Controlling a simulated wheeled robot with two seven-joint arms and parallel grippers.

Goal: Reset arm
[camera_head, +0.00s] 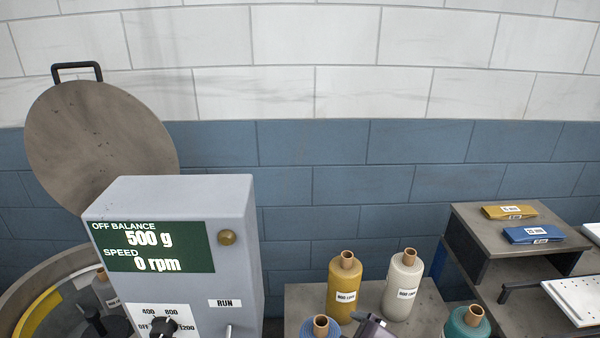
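The task names no object. A small grey and dark part (371,326) shows at the bottom edge, just right of the middle, among the bobbins. It looks like the tip of my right gripper, but most of it is cut off by the frame. I cannot tell whether it is open or shut, or whether it touches the blue bobbin (321,328) beside it. My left gripper is not in view.
A grey control box (185,195) reads "OFF BALANCE 500 g, SPEED 0 rpm". Behind it is a round drum (40,283) with its lid (95,140) raised. Yellow (345,287), cream (403,287) and teal (467,325) bobbins stand right of it. A riser (475,228) holds labelled packets.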

